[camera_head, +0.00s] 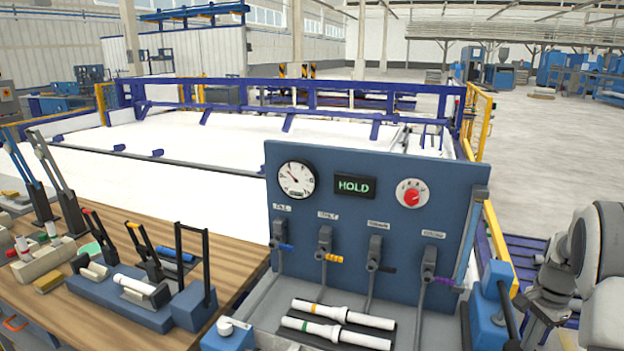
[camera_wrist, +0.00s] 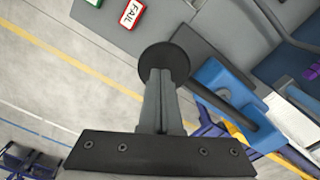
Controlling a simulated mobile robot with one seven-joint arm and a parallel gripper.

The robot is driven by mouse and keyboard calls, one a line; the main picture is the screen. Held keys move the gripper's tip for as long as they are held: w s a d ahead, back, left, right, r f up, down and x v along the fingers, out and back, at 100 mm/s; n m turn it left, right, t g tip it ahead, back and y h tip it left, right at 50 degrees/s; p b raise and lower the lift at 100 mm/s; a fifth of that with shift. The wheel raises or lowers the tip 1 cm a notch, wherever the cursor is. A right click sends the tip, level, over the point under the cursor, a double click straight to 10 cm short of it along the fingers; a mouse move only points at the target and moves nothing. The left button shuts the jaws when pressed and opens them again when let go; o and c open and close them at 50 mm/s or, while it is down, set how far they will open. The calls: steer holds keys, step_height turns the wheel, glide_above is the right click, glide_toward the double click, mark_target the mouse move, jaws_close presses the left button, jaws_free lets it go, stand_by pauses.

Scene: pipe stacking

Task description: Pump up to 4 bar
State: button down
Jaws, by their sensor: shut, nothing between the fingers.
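The blue hand pump (camera_head: 494,306) stands at the right end of the test bench, with a black lever (camera_head: 509,307) slanting down in front. In the wrist view the blue pump (camera_wrist: 226,88) is right of my fingers, and its lever runs towards a round black knob (camera_wrist: 165,58). My gripper (camera_head: 524,312) is just right of the pump. Its fingers (camera_wrist: 163,82) are shut and empty, overlapping the knob in the wrist view; I cannot tell whether they touch it. The round gauge (camera_head: 296,180) has a needle towards the upper left; its numbers are too small to read.
A blue panel (camera_head: 340,250) carries a HOLD display (camera_head: 355,187), a red knob (camera_head: 411,196) and several valves. Two white pipes (camera_head: 343,314) lie before it. A wooden bench (camera_head: 125,215) with tools is at left. A FAIL marker (camera_wrist: 131,13) shows in the wrist view.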

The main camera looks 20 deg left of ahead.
steer(key=shift+w+f+b, duration=0.15)
steer(key=shift+f+b, duration=0.85)
steer(key=shift+f, duration=0.8)
steer(key=shift+f+b, duration=1.45)
steer(key=shift+f, duration=0.9)
steer(key=r+p, duration=0.1)
steer(key=r, duration=0.1)
steer(key=r+p, duration=0.2)
steer(key=r, duration=0.1)
steer(key=r+p, duration=0.2)
steer(key=r, duration=0.1)
steer(key=shift+s+r, duration=0.2)
steer(key=shift+s, duration=0.2)
steer(key=shift+f, duration=0.1)
steer(key=shift+f, duration=0.1)
